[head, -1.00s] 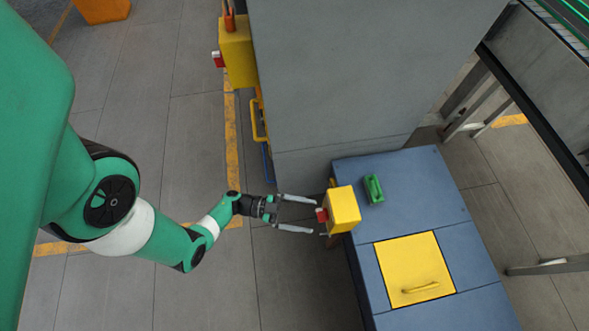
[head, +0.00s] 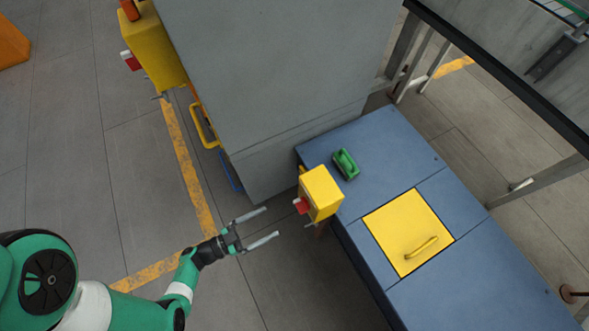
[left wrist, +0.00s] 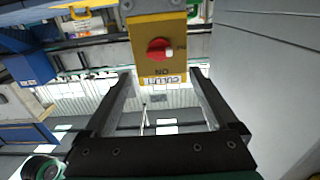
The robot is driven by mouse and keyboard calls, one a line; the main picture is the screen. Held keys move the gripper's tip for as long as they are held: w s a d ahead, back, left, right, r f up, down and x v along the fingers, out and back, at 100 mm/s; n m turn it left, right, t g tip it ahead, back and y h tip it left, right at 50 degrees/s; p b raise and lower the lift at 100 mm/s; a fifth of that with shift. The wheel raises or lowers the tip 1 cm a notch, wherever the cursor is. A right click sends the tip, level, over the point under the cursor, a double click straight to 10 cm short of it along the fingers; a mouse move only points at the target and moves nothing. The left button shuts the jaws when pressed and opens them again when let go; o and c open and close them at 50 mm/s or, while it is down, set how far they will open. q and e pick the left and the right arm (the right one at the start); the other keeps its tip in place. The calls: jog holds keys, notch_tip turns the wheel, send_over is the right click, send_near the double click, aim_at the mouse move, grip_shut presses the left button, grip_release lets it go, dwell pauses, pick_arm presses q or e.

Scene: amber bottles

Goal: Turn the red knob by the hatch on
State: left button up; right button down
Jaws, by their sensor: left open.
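The red knob (head: 301,206) sits on the left face of a yellow box (head: 323,192) at the corner of a blue cabinet. The yellow hatch (head: 390,228) with its handle is in the cabinet top. In the left wrist view the knob (left wrist: 159,49) shows face-on, with a white mark on its right side. Below it is a label, upside down, with "ON" legible. My left gripper (head: 271,221) is open and empty, left of the knob and apart from it. In the left wrist view its fingers (left wrist: 161,76) stand below the knob, either side. My right gripper is not in view.
Another yellow box (head: 155,45) with a red knob (head: 131,60) is on the large grey cabinet (head: 275,75) at upper left. The floor around my left gripper is clear.

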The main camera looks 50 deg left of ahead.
aim_at(302, 205)
pick_arm(q)
jog(key=w+d+b, duration=0.1)
jog(key=w+b, duration=0.2)
jog(key=w, duration=0.7)
jog(key=shift+w+d, duration=0.25)
jog(key=shift+w, duration=0.05)
jog(key=c, duration=1.4)
jog(key=shift+o, duration=0.2)
